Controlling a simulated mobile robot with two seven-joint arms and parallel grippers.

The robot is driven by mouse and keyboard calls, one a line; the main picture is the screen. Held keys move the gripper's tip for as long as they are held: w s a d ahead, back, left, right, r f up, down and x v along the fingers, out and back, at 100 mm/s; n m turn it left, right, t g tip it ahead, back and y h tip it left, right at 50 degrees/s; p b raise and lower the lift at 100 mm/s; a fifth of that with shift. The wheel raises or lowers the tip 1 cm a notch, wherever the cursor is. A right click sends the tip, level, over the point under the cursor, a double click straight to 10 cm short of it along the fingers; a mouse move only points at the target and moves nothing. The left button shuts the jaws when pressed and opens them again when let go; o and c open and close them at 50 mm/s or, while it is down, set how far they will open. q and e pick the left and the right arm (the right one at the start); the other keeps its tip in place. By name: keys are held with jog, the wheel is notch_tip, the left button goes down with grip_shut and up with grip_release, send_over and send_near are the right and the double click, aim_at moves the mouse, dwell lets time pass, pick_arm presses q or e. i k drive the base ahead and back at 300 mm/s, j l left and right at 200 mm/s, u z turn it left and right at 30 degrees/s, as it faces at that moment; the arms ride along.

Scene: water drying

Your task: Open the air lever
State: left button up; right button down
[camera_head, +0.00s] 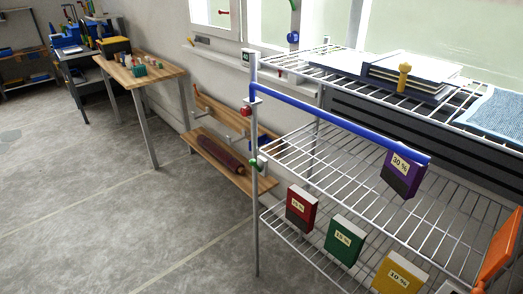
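I cannot tell for sure which part is the air lever. A long blue bar (340,122) runs along the front of a wire rack, from the grey upright post (255,215) toward the right. A small red part (246,110) sits by the post just below the bar's left end. A small green part (256,163) is lower on the post. I see neither of my grippers.
The wire rack's top shelf (335,68) carries books (410,72) and a yellow object (403,78). Percent-labelled boxes, including a purple one (402,174) and a green one (344,240), hang at its front. A wooden bench (222,162) stands behind. The floor (110,220) at left is clear.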

aim_at(253, 162)
jog(key=i+j+z, duration=0.2)
jog(key=i+j, duration=0.2)
jog(key=j, duration=0.25)
jog(key=i+j+z, duration=0.1)
jog(key=j, duration=0.25)
jog(key=i+j+z, duration=0.1)
jog(key=i+j, duration=0.15)
jog(key=j, duration=0.1)
